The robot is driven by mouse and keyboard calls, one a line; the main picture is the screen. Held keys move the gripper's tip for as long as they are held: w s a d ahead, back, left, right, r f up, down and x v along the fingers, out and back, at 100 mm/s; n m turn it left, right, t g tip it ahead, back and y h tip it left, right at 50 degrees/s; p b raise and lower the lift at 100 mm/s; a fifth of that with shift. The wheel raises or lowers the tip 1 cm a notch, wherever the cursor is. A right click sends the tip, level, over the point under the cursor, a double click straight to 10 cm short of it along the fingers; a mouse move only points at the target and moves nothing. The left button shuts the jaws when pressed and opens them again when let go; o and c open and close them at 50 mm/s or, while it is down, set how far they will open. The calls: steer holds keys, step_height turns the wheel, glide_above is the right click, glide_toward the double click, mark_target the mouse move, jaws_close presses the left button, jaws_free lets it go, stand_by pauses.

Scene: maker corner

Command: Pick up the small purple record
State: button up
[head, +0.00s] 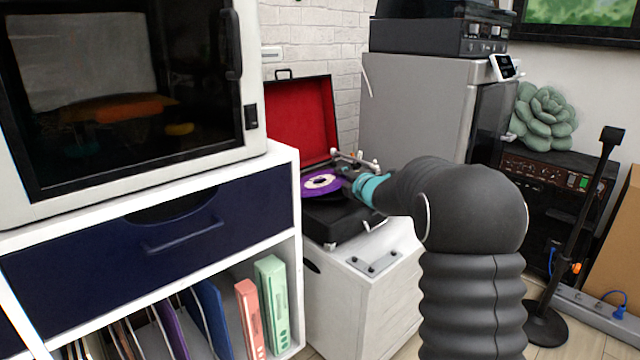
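The small purple record (322,183) has a pale centre label and lies on the platter of a black record player (345,222). The player's lid (304,120) is open and lined in red. My gripper (346,176) is at the right edge of the record, with my arm reaching in from the right. The fingers are small, dark and partly hidden by my wrist, so I cannot tell whether they are open or touch the record.
The player stands on a white cabinet (365,290) with a metal plate on top. A taller white shelf unit (283,158) with a navy drawer stands close on the left. A grey cabinet (415,105) stands behind, and a black stand (580,230) is at right.

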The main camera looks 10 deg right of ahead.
steer(key=shift+w+a, duration=0.15)
steer(key=shift+w, duration=0.2)
steer(key=shift+c, duration=0.3)
jaws_close()
steer(key=shift+r, duration=0.6)
steer(key=r+p, duration=0.2)
steer(key=r, duration=0.1)
steer(key=shift+d+r, duration=0.3)
steer(key=shift+d, duration=0.1)
steer(key=s+d+r+p, duration=0.2)
steer(key=d+r, duration=0.4)
steer(key=d, duration=0.4)
steer(key=shift+s+d+p, duration=0.25)
steer(key=shift+s+p, duration=0.1)
steer(key=shift+s, duration=0.25)
